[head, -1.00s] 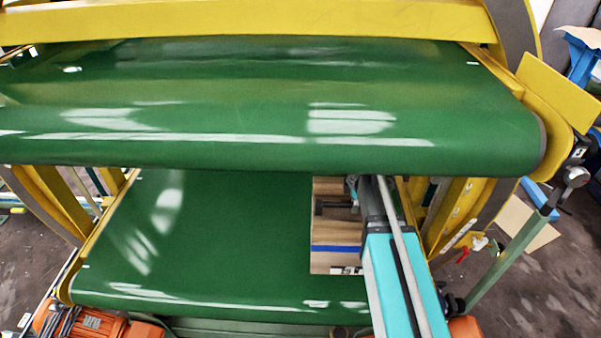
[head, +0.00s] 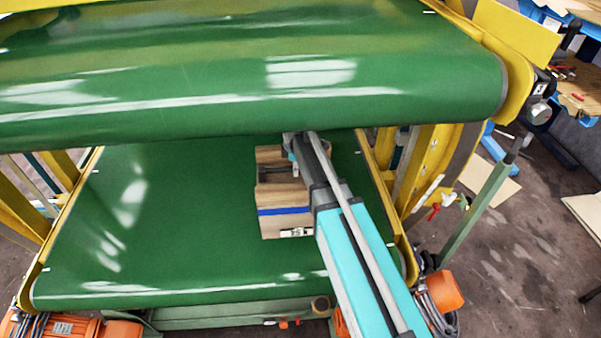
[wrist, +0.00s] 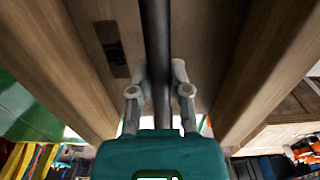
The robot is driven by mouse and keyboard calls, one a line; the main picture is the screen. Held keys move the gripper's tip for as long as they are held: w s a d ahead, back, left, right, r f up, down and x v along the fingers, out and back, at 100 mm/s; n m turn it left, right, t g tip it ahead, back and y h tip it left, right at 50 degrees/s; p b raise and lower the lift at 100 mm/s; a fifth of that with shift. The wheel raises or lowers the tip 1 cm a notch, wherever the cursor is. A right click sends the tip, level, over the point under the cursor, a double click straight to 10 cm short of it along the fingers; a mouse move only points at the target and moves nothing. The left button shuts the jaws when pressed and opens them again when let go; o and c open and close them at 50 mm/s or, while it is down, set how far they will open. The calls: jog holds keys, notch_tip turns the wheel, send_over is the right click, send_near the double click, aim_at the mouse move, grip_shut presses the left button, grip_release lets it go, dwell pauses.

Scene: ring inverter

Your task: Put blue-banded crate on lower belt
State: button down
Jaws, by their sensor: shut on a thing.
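The blue-banded crate (head: 285,225) is a wooden box with a blue stripe and a small white label on its front face. In the head view it is over the right half of the green lower belt (head: 170,220), just in front of the upper belt's edge. I cannot tell whether its base touches the belt. My gripper (head: 293,145) is at the crate's top. In the wrist view my gripper (wrist: 160,75) is shut on a dark bar (wrist: 156,35) running between the crate's wooden walls. My arm hides the crate's right side.
The green upper belt (head: 230,80) overhangs the back of the lower belt. A yellow frame post (head: 415,165) stands to the right. Orange motors (head: 80,328) sit at the front left. The lower belt is clear left of the crate.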

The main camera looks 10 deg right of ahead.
aim_at(285, 175)
jog(key=shift+w+a+f+b, duration=0.35)
jog(key=shift+a+f+b, duration=0.05)
jog(key=shift+f+b, duration=0.25)
jog(key=shift+w+a+f+b, duration=0.4)
jog(key=shift+a+f+b, duration=0.1)
jog(key=shift+f, duration=0.2)
jog(key=shift+w+a+f+b, duration=0.35)
jog(key=shift+f+b, duration=0.25)
jog(key=shift+f, duration=0.05)
jog(key=shift+w+a+f+b, duration=0.3)
jog(key=shift+a+f+b, duration=0.05)
jog(key=shift+f+b, duration=1.65)
jog(key=c, duration=0.6)
grip_release()
jog(key=shift+s, duration=0.1)
jog(key=shift+r, duration=0.1)
notch_tip(285, 175, up, 12)
jog(key=p, duration=1.2)
